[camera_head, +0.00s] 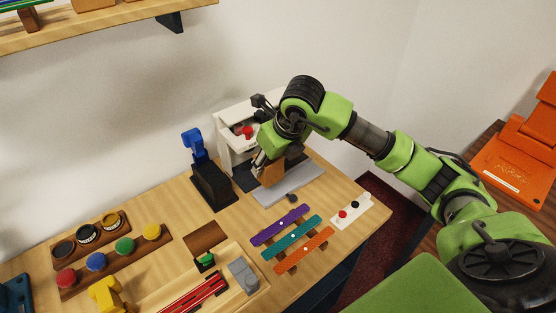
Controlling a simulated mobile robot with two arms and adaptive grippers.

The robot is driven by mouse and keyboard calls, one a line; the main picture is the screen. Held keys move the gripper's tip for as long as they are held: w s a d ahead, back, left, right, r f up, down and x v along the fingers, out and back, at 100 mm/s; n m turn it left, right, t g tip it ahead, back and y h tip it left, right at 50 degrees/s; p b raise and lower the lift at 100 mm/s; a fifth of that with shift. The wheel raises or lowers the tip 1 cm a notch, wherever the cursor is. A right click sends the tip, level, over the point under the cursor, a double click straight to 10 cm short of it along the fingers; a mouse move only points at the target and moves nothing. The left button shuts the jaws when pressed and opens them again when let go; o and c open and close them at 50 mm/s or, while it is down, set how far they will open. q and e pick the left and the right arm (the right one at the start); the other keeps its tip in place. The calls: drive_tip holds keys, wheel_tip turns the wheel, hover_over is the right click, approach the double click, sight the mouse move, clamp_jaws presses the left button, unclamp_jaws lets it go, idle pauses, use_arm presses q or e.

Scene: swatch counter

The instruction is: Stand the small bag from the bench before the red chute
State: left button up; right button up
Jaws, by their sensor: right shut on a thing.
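My right gripper (262,161) comes in from the right and is shut on a small brown bag (272,175). It holds the bag in front of the white machine (226,146), over or on its dark and grey base. I cannot tell whether the bag touches the base. A red part (245,131), which looks like the red chute, shows inside the machine, just behind and left of the gripper. My gripper and wrist hide part of the machine and the bag's upper part. My left gripper is not in view.
A black stand with a blue top (195,146) is close left of the machine. A grey plate (290,186), coloured strips (293,238) and a white button box (351,211) lie in front. Coloured knobs (96,262) and a wooden tray (222,297) fill the left front.

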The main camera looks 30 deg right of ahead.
drive_tip(key=shift+w+a+f, duration=0.15)
drive_tip(key=shift+w, duration=0.15)
drive_tip(key=shift+s+f+b, duration=0.1)
drive_tip(key=shift+f+b, duration=0.3)
drive_tip(key=shift+f, duration=0.2)
drive_tip(key=shift+s+f, duration=0.1)
drive_tip(key=shift+f, duration=0.2)
wheel_tip(320, 180, down, 3)
drive_tip(key=shift+f+b, duration=0.2)
drive_tip(key=shift+b, duration=1.05)
drive_tip(key=shift+f, duration=0.2)
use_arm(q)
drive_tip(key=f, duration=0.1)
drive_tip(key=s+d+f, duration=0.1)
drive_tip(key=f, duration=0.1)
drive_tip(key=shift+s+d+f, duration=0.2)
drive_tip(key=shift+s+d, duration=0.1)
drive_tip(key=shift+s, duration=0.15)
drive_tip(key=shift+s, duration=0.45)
